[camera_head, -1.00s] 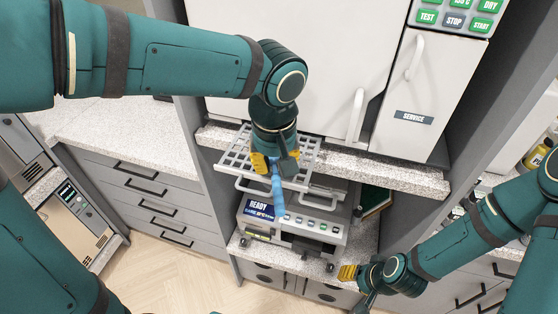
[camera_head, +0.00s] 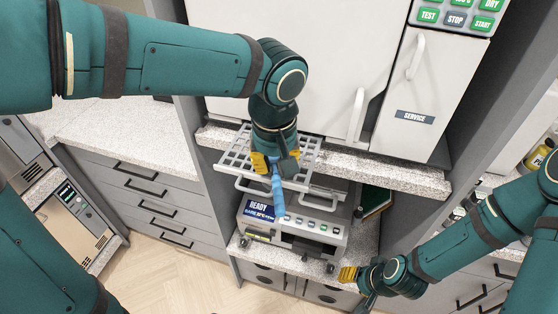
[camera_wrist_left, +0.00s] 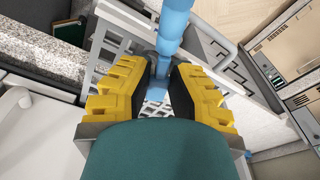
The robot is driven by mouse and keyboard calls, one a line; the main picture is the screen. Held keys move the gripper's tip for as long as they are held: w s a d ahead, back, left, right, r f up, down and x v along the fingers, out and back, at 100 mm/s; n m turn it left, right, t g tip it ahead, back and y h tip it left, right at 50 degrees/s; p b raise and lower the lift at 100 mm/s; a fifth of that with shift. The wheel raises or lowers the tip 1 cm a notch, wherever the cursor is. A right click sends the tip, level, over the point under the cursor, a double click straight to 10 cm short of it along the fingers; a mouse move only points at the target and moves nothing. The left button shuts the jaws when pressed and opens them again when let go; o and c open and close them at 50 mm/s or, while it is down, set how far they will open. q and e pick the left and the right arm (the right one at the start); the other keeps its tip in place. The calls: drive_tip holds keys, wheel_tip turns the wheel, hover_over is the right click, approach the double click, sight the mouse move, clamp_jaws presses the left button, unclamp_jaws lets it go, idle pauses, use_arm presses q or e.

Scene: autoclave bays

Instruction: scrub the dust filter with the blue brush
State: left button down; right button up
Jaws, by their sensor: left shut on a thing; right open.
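My left gripper (camera_head: 275,162) is shut on the blue brush (camera_head: 278,196), whose handle slants down and toward me. The brush also shows in the left wrist view (camera_wrist_left: 172,30), running between the yellow finger pads. A grey rack with square holes (camera_head: 236,158) juts out below the large white door, under and behind the left gripper. A pale mesh (camera_wrist_left: 157,105) shows below the brush between the fingers. I cannot tell whether it is the dust filter, or whether the brush touches it. My right gripper (camera_head: 358,284) is open and empty at the lower right, away from the rack.
A device with a READY label (camera_head: 295,228) stands on the shelf below the rack. A speckled ledge (camera_head: 390,176) runs under the white door (camera_head: 290,60) and the service panel (camera_head: 410,115). Drawers (camera_head: 150,195) stand at the left. The floor (camera_head: 170,270) at the front is clear.

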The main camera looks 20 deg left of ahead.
use_arm(q)
drive_tip(key=shift+w+d+f, duration=0.15)
drive_tip(key=shift+w+d, duration=0.05)
drive_tip(key=shift+d, duration=0.35)
drive_tip(key=shift+a, duration=0.15)
drive_tip(key=shift+s+a, duration=0.25)
drive_tip(key=shift+a, duration=0.3)
drive_tip(key=shift+r, duration=0.25)
drive_tip(key=shift+r+p, duration=2.3)
drive_tip(key=shift+r, duration=1.15)
drive_tip(key=shift+f, duration=0.1)
